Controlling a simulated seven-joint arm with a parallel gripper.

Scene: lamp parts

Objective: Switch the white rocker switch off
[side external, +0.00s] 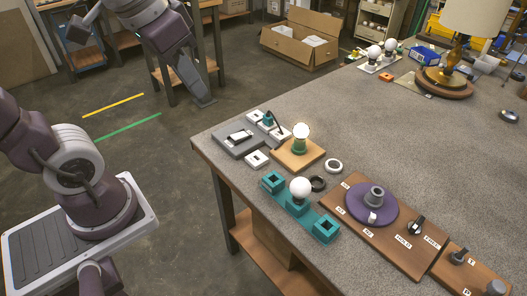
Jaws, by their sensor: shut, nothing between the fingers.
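The white rocker switch (240,136) appears to be the small white piece with a dark surround on a grey plate (226,142) near the table's left corner. Which side of the rocker is pressed is too small to tell. A bulb (301,131) glows in a green socket on a wooden board (309,153), just right of the plate. My gripper (204,102) is at the upper left, pointing down, shut and empty. In the picture it is above and left of the switch, clear of the table parts.
A teal base with a white bulb (299,188), a black ring (317,184) and a white ring (334,166) lie nearby. A brown board with a purple disc (370,203) is at front right. The table's middle (400,130) is clear.

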